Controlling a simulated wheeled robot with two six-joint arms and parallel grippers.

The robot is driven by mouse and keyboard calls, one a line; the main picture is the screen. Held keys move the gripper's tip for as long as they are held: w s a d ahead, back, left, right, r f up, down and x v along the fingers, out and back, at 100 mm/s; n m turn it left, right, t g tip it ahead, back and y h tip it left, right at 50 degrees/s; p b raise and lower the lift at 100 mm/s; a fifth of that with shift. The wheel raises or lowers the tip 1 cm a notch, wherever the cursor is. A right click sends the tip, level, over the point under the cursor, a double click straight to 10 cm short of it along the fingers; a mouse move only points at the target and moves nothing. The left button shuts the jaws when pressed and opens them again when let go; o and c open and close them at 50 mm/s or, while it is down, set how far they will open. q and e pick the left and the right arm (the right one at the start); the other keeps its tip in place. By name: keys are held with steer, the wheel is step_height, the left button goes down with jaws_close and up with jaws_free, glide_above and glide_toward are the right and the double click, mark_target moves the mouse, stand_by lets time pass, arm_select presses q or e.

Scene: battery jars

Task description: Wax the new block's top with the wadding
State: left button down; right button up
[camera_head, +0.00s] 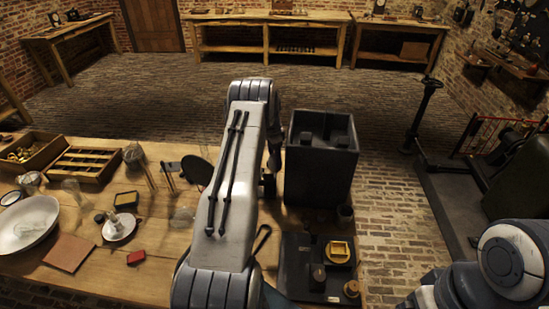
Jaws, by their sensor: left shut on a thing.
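My left arm reaches across the middle of the table, and its gripper (268,186) points down beside the large dark grey box. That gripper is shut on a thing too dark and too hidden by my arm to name. The dark box (318,178) stands upright at the table's right side, with two dark raised parts near its top. I cannot tell whether it is the new block. I cannot pick out the wadding. A yellow piece (339,249) sits in a dark dish on a dark tray (296,284). My right arm shows at the lower right; its gripper is out of view.
A small brown pot (351,288) is on the tray's right. Open brick floor lies beyond.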

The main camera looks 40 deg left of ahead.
arm_select(q)
steer(key=shift+f+b, duration=0.75)
steer(key=shift+f, duration=0.25)
steer(key=shift+s+a+r, duration=0.1)
steer(key=shift+s+a, duration=0.45)
steer(key=shift+a, duration=0.35)
steer(key=shift+s+a+r, duration=0.1)
steer(key=shift+s+a, duration=0.4)
steer(key=shift+a, duration=0.35)
steer(key=shift+f+b, duration=0.1)
steer(key=shift+b, duration=0.3)
steer(key=shift+w+d+f, duration=0.1)
steer(key=shift+w+d, duration=0.45)
steer(key=shift+d, duration=0.35)
steer(key=shift+w+d+f, duration=0.1)
steer(key=shift+w+d, duration=0.4)
steer(key=shift+d, duration=0.4)
steer(key=shift+r, duration=0.1)
steer(key=shift+r+p, duration=1.4)
steer(key=shift+r, duration=1.55)
steer(key=shift+r, duration=0.1)
